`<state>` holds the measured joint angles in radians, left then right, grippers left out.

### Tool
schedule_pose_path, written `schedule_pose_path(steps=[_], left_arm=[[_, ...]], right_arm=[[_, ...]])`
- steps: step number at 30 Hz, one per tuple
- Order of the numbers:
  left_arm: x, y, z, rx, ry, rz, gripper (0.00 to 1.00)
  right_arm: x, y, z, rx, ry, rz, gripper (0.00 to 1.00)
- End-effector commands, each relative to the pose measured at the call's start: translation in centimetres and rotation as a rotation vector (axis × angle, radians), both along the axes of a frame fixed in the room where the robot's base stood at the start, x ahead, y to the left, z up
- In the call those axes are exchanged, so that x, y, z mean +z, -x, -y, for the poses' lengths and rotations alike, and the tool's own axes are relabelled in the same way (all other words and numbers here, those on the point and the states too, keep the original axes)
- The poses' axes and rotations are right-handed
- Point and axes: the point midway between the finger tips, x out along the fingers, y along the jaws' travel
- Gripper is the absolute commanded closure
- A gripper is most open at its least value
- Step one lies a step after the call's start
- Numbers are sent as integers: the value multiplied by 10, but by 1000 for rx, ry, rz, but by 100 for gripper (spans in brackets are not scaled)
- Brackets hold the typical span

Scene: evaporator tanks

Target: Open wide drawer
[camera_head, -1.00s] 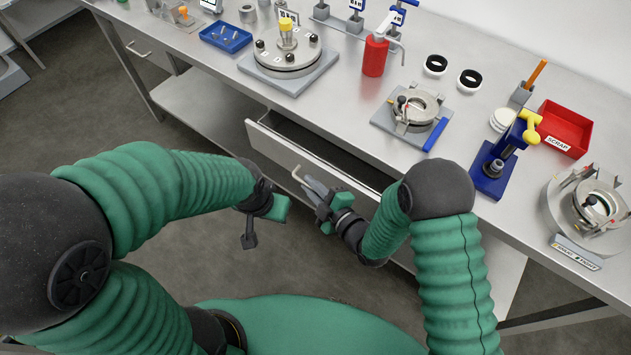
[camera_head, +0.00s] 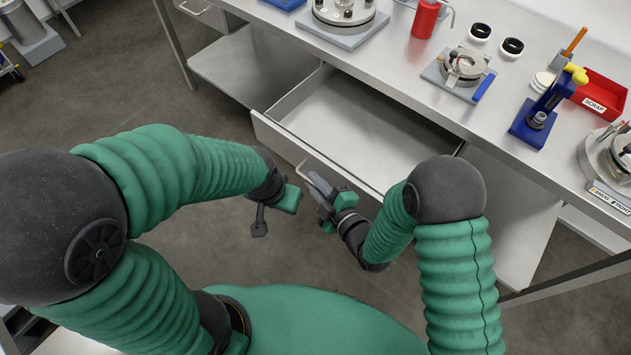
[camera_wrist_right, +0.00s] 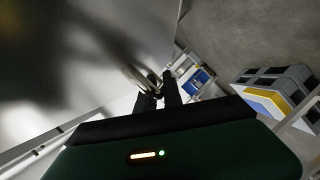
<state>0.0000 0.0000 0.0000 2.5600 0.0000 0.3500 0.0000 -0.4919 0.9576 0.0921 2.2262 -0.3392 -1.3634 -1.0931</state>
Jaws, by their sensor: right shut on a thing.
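The wide drawer (camera_head: 350,128) under the steel bench stands well out, and its bare, empty floor shows in the head view. Its front panel (camera_head: 282,138) faces me and carries a bent metal handle (camera_head: 303,170). My right gripper (camera_head: 317,186) is shut on the handle, just in front of the panel. In the right wrist view the dark fingers (camera_wrist_right: 157,92) meet at the curved handle (camera_wrist_right: 135,76). My left gripper (camera_head: 276,203) hangs left of the right one, apart from the drawer; its fingers are too unclear to judge.
The steel bench top (camera_head: 400,62) runs above the drawer. On it stand a red bottle (camera_head: 425,18), a round fixture (camera_head: 463,68), a blue press (camera_head: 540,115) and a red scrap bin (camera_head: 600,95). A lower shelf (camera_head: 240,70) is at left. Bare floor (camera_head: 130,95) lies left.

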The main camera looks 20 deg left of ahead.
Motion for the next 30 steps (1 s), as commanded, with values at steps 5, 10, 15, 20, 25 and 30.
schedule_pose_path(steps=[5, 10, 15, 20, 25, 30], left_arm=[[0, 0, 0, 0, 0, 0, 64], [0, 0, 0, 0, 0, 0, 64], [0, 0, 0, 0, 0, 0, 64], [0, 0, 0, 0, 0, 0, 64], [1, 0, 0, 0, 0, 0, 64], [0, 0, 0, 0, 0, 0, 64]], right_arm=[[3, 0, -2, 3, -4, 5, 100], [2, 0, -2, 3, -4, 5, 81], [2, 0, -1, 2, -3, 3, 80], [2, 1, 1, 1, -2, 2, 80], [7, 16, 21, -1, 1, 1, 80], [16, 46, 59, -2, 1, 0, 80]])
